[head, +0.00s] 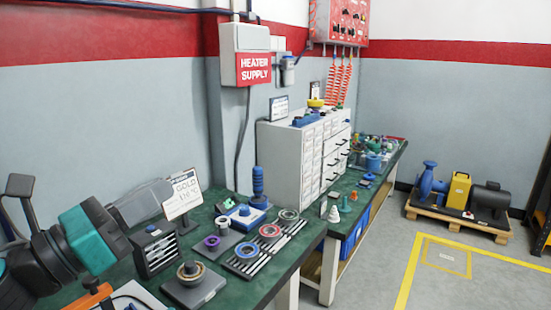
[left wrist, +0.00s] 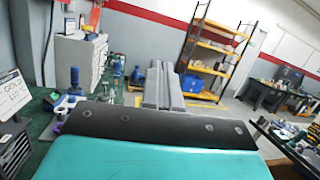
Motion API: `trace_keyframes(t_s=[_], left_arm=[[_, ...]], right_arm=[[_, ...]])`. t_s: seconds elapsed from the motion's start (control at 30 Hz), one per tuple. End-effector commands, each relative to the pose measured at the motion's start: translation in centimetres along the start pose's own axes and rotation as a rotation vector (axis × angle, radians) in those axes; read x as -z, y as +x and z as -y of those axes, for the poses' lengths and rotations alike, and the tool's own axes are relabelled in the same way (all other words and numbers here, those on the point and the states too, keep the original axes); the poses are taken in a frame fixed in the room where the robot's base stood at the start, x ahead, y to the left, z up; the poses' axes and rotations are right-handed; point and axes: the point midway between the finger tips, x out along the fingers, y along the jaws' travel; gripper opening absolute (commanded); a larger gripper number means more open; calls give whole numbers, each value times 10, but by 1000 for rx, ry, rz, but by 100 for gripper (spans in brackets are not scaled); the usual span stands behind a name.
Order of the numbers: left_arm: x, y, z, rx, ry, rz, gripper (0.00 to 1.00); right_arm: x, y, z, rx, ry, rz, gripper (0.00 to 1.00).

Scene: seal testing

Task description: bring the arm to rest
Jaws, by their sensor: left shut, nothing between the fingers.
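My left arm with its teal wrist section (head: 92,236) comes in from the left in the head view, above the near end of the green bench. My left gripper (head: 160,192) points to the right and away, beside the sign card, and seems clear of the bench top. In the left wrist view the two grey fingers of the left gripper (left wrist: 163,68) lie together, shut, with nothing between them. My right gripper is in neither view.
The green bench (head: 231,277) holds a sign card (head: 183,193), a small dark drawer box (head: 155,250), rings on stands, a blue-handled press (head: 258,187) and a white drawer cabinet (head: 290,155). A pump on a pallet (head: 458,226) stands right. The marked floor is clear.

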Motion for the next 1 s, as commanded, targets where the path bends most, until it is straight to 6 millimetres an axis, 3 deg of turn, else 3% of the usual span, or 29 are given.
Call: trace_keyframes(t_s=[0.03, 0.17, 0.33, 0.4, 0.5, 0.7, 0.83, 0.87, 0.97, 1.0], left_arm=[[15, -4, -10, -109, -236, 30, 0], [64, -27, -42, -422, -813, 114, 0], [156, -90, -54, -898, -1513, 274, 0], [192, -120, -44, -1105, -1745, 357, 0], [230, -156, -24, -1354, -1974, 471, 0], [275, -208, 22, -1748, -2220, 674, 0], [292, -234, 53, -1976, -2301, 802, 0], [295, -240, 61, 1969, 2248, -809, 0], [304, -257, 86, 1932, 2051, -821, 0], [311, -253, 78, 1919, 2102, -826, 0]], right_arm=[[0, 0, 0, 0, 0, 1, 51], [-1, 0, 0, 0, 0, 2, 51], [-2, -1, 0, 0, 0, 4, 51], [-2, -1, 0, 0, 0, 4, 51], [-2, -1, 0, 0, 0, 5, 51], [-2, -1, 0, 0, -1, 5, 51], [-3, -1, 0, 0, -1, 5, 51], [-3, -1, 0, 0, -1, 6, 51], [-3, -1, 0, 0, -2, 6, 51], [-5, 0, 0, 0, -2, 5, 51]])
